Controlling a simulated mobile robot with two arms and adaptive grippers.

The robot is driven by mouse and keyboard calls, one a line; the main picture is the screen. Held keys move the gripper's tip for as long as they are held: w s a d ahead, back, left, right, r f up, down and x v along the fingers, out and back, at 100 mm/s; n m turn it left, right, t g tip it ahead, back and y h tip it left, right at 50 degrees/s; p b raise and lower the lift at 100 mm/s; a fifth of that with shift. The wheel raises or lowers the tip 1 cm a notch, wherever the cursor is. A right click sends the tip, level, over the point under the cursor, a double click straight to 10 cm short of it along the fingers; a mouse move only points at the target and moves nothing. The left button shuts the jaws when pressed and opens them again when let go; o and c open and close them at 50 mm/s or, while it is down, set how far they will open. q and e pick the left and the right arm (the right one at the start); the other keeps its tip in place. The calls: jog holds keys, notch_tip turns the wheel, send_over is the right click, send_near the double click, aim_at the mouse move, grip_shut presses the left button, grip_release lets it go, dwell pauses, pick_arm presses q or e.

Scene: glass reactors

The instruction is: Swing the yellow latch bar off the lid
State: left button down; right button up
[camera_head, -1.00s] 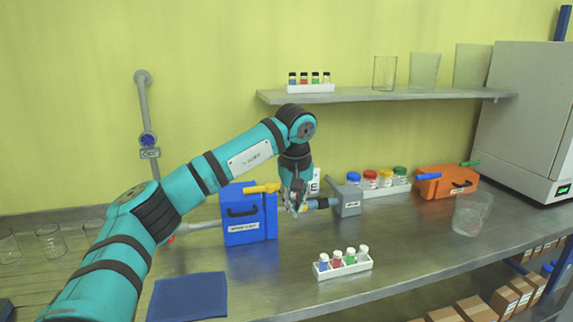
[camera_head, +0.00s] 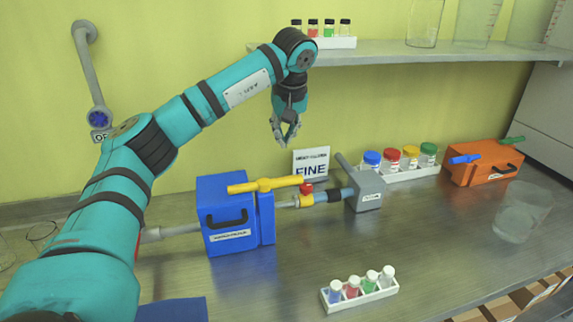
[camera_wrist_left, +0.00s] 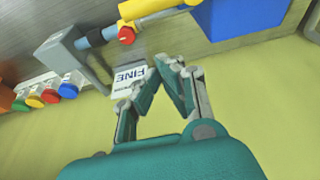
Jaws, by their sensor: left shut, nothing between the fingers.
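The yellow latch bar (camera_head: 266,185) lies across the top of the blue box (camera_head: 228,217) with a black handle, reaching from its front face over the right side part, which seems to be the lid. In the left wrist view the bar (camera_wrist_left: 150,8) shows at the top edge beside the blue box (camera_wrist_left: 238,14). My left gripper (camera_head: 285,146) hangs above and behind the bar's right end, apart from it, fingers pointing down. In the left wrist view its fingertips (camera_wrist_left: 171,64) are together with nothing between them. My right gripper is in neither view.
A pipe with a red knob (camera_head: 306,188) joins the box to a grey unit (camera_head: 367,190). A FINE sign (camera_head: 312,163) stands behind. A vial rack (camera_head: 360,289) is in front; an orange box (camera_head: 482,162) and glass beaker (camera_head: 522,212) are right. A shelf (camera_head: 400,52) is above.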

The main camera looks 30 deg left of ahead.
aim_at(266, 185)
pick_arm(q)
notch_tip(266, 185, down, 9)
jog(key=p, duration=0.4)
jog(key=shift+s+d, duration=0.3)
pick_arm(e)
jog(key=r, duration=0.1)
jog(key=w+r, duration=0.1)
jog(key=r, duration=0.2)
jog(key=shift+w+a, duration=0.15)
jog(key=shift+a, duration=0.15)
pick_arm(q)
jog(key=shift+w, duration=0.1)
